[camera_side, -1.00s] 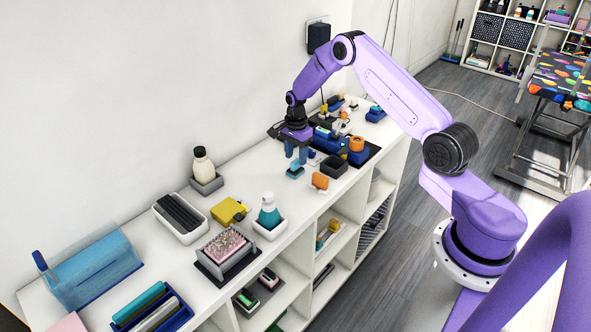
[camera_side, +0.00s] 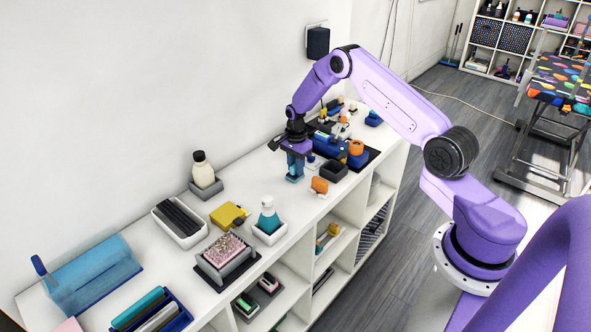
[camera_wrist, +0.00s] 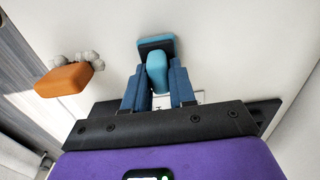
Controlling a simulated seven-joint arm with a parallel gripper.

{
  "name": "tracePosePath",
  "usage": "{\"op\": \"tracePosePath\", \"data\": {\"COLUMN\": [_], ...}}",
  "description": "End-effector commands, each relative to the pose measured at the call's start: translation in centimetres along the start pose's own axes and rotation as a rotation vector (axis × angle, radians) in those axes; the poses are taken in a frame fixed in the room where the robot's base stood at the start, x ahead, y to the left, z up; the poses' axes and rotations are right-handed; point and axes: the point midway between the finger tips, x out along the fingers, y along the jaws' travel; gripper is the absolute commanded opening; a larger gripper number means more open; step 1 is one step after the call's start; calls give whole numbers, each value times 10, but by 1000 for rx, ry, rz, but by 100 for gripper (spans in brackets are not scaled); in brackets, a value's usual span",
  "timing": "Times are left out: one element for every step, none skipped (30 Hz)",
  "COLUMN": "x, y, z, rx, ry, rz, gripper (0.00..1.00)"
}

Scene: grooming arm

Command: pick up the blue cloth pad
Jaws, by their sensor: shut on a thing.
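The blue cloth pad (camera_side: 294,179) stands on the white counter top. In the wrist view it is a light-blue block (camera_wrist: 156,72) with a wider blue and dark end (camera_wrist: 154,45). My gripper (camera_side: 296,167) is lowered over it. In the wrist view the two dark-blue fingers of my gripper (camera_wrist: 158,82) are on either side of the narrower blue part, shut on it. The fingers hide part of the pad in the side view. I cannot tell whether it is clear of the counter.
An orange block (camera_side: 319,185) with pale lumps is close by; it also shows in the wrist view (camera_wrist: 65,80). A dark tray (camera_side: 333,170) and several coloured items stand behind. A bottle in a white holder (camera_side: 269,226) and a yellow item (camera_side: 229,215) stand nearer the front.

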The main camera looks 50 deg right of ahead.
Motion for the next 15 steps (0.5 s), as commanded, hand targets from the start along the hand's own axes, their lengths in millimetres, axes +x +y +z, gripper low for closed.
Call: {"op": "tracePosePath", "data": {"x": [-1,-2,-4,-6,-8,-12,-16,-20,-26,-32,-36,-40,-45,-50,-57], "y": [0,0,0,0,0,-1,-1,-1,-1,-1,2,7,11,15,20], "z": [0,0,0,0,0,0,0,0,0,0,1,2,3,4,6], "rx": [0,0,0,0,0,-1,-1,-1,-1,-1,0,0,0,0,0], "ry": [0,0,0,0,0,0,0,0,0,0,0,0,0,0,0], "rz": [0,-1,-1,-1,-1,-2,-2,-2,-3,-3,-2,0,0,-1,-2], "gripper": [0,0,0,0,0,0,0,0,0,0,0,0,0,0,0]}}
